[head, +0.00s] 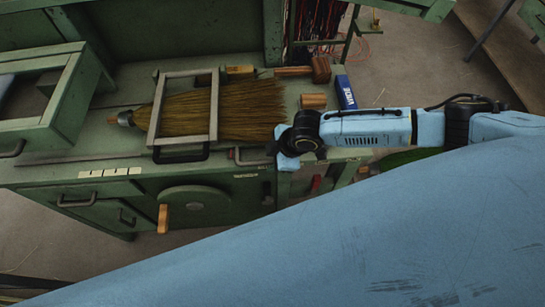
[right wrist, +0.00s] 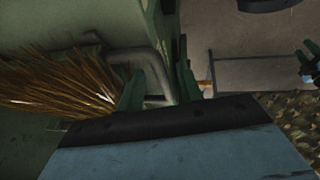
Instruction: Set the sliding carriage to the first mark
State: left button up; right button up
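The sliding carriage looks to be the grey rectangular frame (head: 214,112) that straddles the broom (head: 250,105) on the green bench, with a dark handle (head: 181,156) at its front. Several pale tags (head: 110,172) sit on the bench's front edge, left of the carriage; which is the first mark I cannot tell. My right gripper (head: 273,152) is at the bench's front edge, right of the carriage, beside a bent grey bar (head: 237,158). In the right wrist view its fingers (right wrist: 160,90) are apart, with the bent bar (right wrist: 155,62) between or just beyond them. My left gripper is out of view.
A green drawer-like box (head: 60,115) stands left on the bench. A blue box (head: 345,92) and wooden blocks (head: 313,101) lie at the right end. A round disc (head: 195,205) with a wooden handle (head: 163,218) is on the bench front. The floor at upper right is mostly clear.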

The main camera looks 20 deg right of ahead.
grip_shut()
dwell(0.3)
